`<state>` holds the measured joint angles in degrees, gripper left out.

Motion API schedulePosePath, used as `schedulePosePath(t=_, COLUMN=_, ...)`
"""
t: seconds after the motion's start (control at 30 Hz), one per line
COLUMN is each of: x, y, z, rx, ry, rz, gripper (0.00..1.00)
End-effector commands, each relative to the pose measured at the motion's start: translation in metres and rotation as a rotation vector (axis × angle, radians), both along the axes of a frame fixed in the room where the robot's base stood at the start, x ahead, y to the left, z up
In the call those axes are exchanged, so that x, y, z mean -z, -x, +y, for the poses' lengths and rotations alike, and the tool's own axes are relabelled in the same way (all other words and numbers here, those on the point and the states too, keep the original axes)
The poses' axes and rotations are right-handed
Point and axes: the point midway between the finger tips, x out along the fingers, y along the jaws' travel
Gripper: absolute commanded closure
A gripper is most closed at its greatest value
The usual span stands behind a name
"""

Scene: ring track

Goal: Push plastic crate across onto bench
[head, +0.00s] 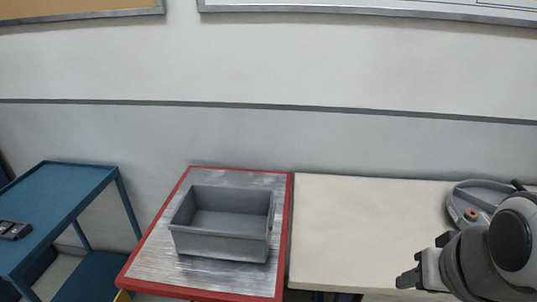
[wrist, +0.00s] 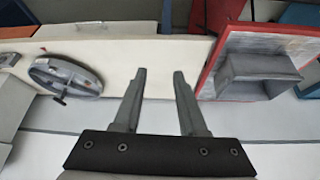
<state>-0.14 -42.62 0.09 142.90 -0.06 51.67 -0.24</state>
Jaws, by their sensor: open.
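The grey plastic crate (head: 205,244) is an empty, open-topped box. It sits upright on a metal-topped table with a red rim (head: 151,264), left of the bench. The cream bench (head: 352,218) stands just right of that table, with a narrow seam between them. The crate also shows at the right of the wrist view (wrist: 255,68), and the bench spans its middle (wrist: 118,62). My gripper (head: 424,261) is open and empty over the right part of the bench, well to the right of the crate and apart from it. Its two separated fingers show in the wrist view (wrist: 159,74).
A round grey tray-like object (head: 464,207) lies at the bench's right end, partly hidden by my arm. A blue cart (head: 62,192) with a small dark device (head: 15,230) stands at the left. The bench between crate and gripper is clear. A wall runs behind.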

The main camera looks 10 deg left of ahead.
Motion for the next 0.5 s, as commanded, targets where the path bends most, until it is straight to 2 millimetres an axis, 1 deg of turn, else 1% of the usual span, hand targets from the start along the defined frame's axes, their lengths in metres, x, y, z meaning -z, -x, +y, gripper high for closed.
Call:
schedulePosePath(t=0.07, x=-0.005, y=-0.006, z=0.004, rx=-0.030, ry=0.015, rz=0.011, gripper=0.59)
schedulePosePath(t=0.17, x=-0.015, y=-0.022, z=0.014, rx=-0.106, ry=0.054, rz=0.039, gripper=0.59)
schedulePosePath(t=0.27, x=-0.027, y=-0.045, z=0.031, rx=-0.223, ry=0.108, rz=0.076, gripper=0.59)
schedulePosePath(t=0.37, x=-0.037, y=-0.072, z=0.055, rx=-0.360, ry=0.166, rz=0.115, gripper=0.59)
schedulePosePath(t=0.47, x=-0.042, y=-0.098, z=0.083, rx=-0.500, ry=0.219, rz=0.151, gripper=0.59)
schedulePosePath(t=0.5, x=-0.043, y=-0.107, z=0.095, rx=-0.555, ry=0.238, rz=0.166, gripper=0.59)
